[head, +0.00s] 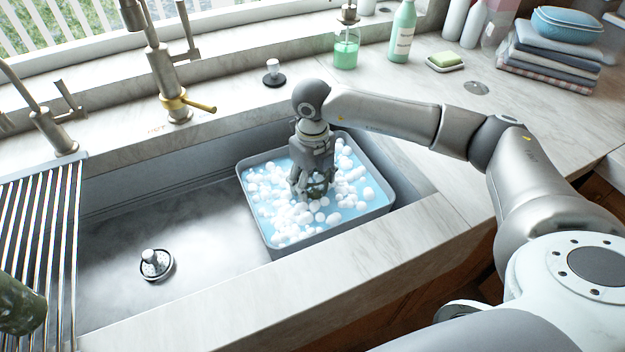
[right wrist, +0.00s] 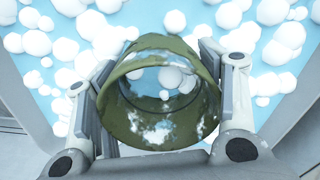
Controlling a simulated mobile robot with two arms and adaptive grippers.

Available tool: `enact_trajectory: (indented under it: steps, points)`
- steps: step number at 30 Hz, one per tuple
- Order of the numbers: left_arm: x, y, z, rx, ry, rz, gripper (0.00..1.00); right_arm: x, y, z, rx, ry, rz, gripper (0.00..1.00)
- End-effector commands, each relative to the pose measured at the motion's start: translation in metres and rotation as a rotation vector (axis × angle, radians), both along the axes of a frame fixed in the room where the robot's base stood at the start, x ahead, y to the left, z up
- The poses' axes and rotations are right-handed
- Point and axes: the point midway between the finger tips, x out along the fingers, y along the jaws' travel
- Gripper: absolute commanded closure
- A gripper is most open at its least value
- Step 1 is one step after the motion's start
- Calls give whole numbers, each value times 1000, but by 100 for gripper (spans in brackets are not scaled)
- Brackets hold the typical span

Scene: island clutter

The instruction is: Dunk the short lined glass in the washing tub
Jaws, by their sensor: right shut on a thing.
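My right gripper (head: 312,188) reaches down into the grey washing tub (head: 379,212), which holds blue water and white foam. It is shut on a green glass (head: 318,189), whose lower part is hard to make out among the foam. In the right wrist view the glass (right wrist: 160,132) sits between the two fingers, its round mouth towards the camera. It is green with pale patches; I cannot make out clear lines on it. Foam and blue show through its opening. My left gripper is not in view.
The tub stands in the right part of the sink (head: 205,225). A drain stopper (head: 155,264) lies left of it. A metal drying rack (head: 45,225) and a dark green patterned vessel (head: 20,305) are at left. Taps, a soap bottle (head: 402,32) and folded towels (head: 555,50) stand behind.

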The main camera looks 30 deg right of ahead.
Motion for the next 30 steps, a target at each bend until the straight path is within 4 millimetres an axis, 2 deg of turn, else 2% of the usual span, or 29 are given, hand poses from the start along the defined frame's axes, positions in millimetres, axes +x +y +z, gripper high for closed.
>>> enact_trajectory:
  steps: [12, 17, 30]
  points:
    - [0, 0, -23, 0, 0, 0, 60, 0, 0, -28, 0, -1, 0, 69]
    - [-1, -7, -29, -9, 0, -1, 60, 0, 0, -37, 0, -2, 0, 69]
    - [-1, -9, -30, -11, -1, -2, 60, 0, 2, -38, 1, -1, 1, 69]
